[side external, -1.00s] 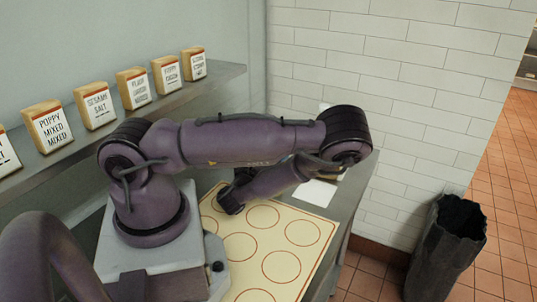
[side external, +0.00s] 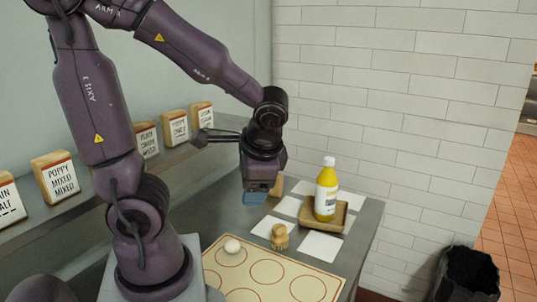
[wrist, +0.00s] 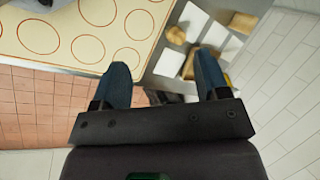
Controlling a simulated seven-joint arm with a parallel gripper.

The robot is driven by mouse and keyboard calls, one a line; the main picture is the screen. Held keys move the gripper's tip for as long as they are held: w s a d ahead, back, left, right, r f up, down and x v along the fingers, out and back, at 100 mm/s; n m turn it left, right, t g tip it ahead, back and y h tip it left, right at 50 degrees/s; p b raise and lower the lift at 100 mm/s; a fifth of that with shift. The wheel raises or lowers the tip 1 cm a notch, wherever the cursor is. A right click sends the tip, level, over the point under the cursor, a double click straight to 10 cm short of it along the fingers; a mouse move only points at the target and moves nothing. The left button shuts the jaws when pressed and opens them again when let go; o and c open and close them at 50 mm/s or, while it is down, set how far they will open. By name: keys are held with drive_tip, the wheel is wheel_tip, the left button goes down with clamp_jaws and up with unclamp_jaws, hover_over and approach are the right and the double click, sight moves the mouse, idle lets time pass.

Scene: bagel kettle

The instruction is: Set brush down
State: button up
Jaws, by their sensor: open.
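The brush (side external: 279,236), a small round wooden one with pale bristles, rests on the counter at a white square, just beyond the mat (side external: 308,268). It also shows in the wrist view (wrist: 176,35), clear of my fingers. My gripper (side external: 256,198) is above the counter, up and to the left of the brush in the side view. Its blue fingers are spread with nothing between them, as the wrist view (wrist: 163,78) shows. The brush and my gripper are apart.
A yellow bottle (side external: 326,192) stands in a wooden tray (side external: 344,216) right of the brush. A wooden block (side external: 277,187) is partly behind my gripper. A white ball (side external: 232,246) lies on the mat. Several labelled boxes line the shelf; a dark bin (side external: 468,275) stands right of the counter.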

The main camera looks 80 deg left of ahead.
drive_tip(key=w+d+r+t+h, duration=0.1)
drive_tip(key=d+r+t+h, duration=0.3)
drive_tip(key=d+r+t, duration=0.2)
wheel_tip(320, 180, up, 2)
drive_tip(key=shift+d+r+n+t+h, duration=0.25)
drive_tip(key=shift+d+n+t+h, duration=0.15)
drive_tip(key=shift+d, duration=0.65)
